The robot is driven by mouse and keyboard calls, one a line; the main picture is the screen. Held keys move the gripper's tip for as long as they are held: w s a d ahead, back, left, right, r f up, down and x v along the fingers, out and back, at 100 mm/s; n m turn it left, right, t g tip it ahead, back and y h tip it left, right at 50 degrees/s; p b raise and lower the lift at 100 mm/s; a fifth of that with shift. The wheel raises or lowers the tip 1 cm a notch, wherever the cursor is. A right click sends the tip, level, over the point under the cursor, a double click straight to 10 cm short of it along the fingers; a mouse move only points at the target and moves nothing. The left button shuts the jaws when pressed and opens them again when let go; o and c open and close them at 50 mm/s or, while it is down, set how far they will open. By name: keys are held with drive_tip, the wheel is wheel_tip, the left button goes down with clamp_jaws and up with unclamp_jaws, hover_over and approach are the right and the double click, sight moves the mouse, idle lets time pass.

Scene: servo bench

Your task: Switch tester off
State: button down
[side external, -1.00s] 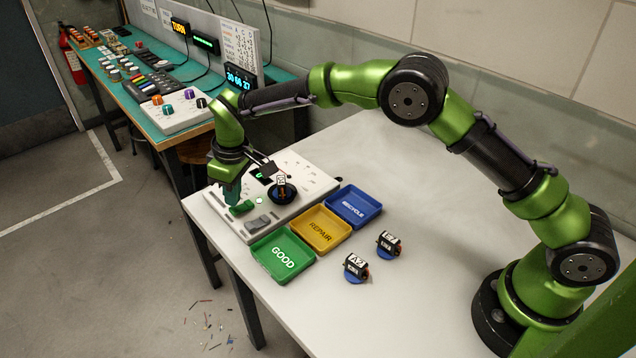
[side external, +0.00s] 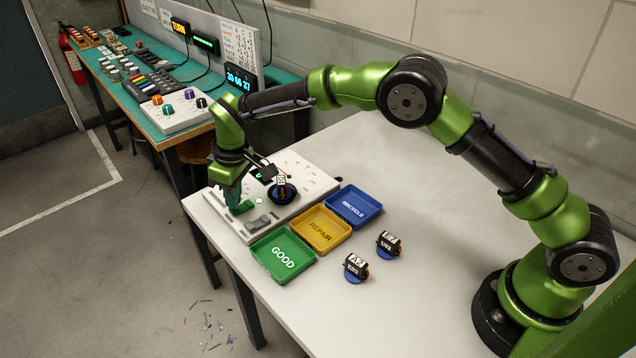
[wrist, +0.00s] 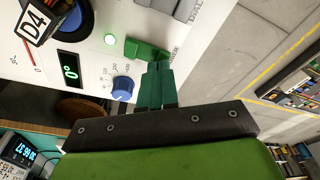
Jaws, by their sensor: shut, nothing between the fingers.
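The tester (side external: 310,188) is a light panel at the left end of the white table. Its green switch (side external: 243,208) is at the front left and shows large in the wrist view (wrist: 146,48). My gripper (side external: 233,207) is shut and empty. Its fingertips (wrist: 157,68) are at the switch's lower edge in the wrist view and seem to touch it. A round light (wrist: 111,39) beside the switch glows green. The tester display (wrist: 69,72) is lit and reads 0°. A servo labelled D4 (wrist: 33,24) sits in the dark round holder (side external: 283,197).
Green GOOD (side external: 262,267), yellow REPAIR (side external: 302,242) and blue RECYCLE (side external: 340,213) trays stand beside the tester. Two labelled servos (side external: 355,265) (side external: 388,243) stand right of them. A blue knob (wrist: 124,88) is near the fingers.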

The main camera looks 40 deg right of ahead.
drive_tip(key=shift+f, duration=0.6)
drive_tip(key=shift+r, duration=3.55)
